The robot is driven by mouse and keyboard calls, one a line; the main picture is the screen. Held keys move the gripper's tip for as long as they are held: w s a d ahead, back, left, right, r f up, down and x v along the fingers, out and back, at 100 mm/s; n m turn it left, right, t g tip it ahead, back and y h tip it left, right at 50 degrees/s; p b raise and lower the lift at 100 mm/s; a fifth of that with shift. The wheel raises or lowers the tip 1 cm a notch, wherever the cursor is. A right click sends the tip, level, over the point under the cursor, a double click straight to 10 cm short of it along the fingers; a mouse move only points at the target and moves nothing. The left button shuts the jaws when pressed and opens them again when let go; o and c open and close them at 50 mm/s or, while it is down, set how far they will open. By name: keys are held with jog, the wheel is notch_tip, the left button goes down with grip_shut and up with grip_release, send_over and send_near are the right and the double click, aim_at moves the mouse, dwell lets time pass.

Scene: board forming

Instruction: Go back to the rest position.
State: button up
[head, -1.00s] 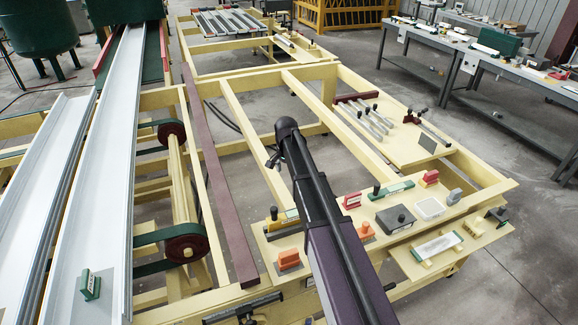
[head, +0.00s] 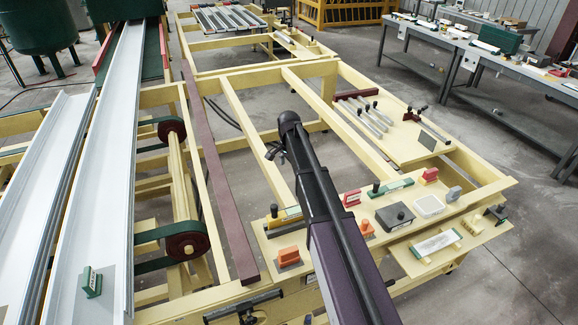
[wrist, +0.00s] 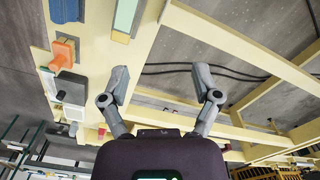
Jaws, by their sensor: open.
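My gripper (wrist: 160,88) is open in the wrist view, with its two grey fingers spread wide and nothing between them. Behind the fingers show yellow beams and open floor. My arm reaches up from the bottom of the head view, over the front edge of the yellow frame (head: 235,165). Its dark upper end is above the frame's open middle. In the head view the gripper is mostly hidden behind the arm.
A tool board (head: 375,222) on the frame carries an orange-handled block (head: 289,256), a grey box (head: 395,215) and a white dish (head: 430,205). A green block (head: 92,282) stands on the long white panel at left. Grey workbenches (head: 485,60) stand at back right.

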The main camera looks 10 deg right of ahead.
dwell(0.3)
jog(key=s+f+n+b, duration=0.3)
jog(key=s+f+b, duration=0.2)
jog(key=s, duration=0.4)
jog(key=s+f+n+b, duration=0.4)
jog(key=s+f+b, duration=0.1)
jog(key=s, duration=0.5)
jog(key=s+f+n+b, duration=0.3)
jog(key=s+f+b, duration=0.2)
jog(key=s, duration=0.5)
jog(key=shift+n, duration=0.4)
